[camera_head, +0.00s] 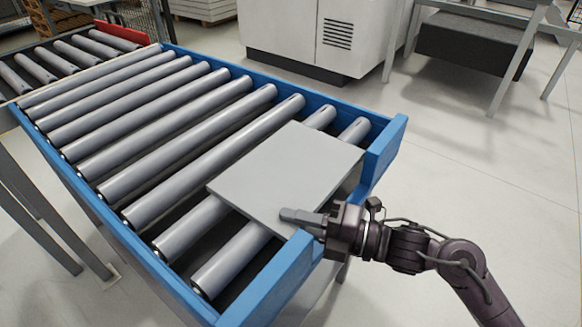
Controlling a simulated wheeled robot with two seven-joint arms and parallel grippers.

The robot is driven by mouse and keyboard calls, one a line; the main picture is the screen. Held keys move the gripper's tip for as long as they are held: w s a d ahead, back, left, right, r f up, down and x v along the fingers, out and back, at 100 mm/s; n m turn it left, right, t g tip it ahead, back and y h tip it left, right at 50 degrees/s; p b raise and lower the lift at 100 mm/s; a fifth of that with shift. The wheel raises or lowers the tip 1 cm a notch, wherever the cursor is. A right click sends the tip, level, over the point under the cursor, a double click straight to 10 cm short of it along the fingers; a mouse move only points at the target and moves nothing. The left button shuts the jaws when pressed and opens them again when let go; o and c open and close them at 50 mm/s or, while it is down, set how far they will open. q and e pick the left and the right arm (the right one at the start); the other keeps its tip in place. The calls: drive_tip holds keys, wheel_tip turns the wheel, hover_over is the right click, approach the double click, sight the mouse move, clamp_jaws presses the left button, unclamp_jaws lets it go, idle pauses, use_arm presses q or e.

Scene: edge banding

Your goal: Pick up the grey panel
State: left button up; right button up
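The grey panel (285,170) is a flat, roughly square board. It lies on the rollers at the near right end of the blue-framed conveyor. My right gripper (302,217) reaches in from the right at the panel's near right edge. One grey finger lies over the top of the panel close to its near corner. The other finger is hidden, perhaps under the panel, so I cannot tell whether the gripper is closed on it. My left gripper is not in view.
The roller conveyor's blue rail (270,285) rises beside the panel and my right gripper. More bare rollers (165,125) run to the upper left. A white machine cabinet (310,35) and a grey table frame (490,20) stand behind. The floor at right is clear.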

drive_tip(key=shift+c, duration=0.5)
clamp_jaws()
drive_tip(key=shift+r, duration=0.15)
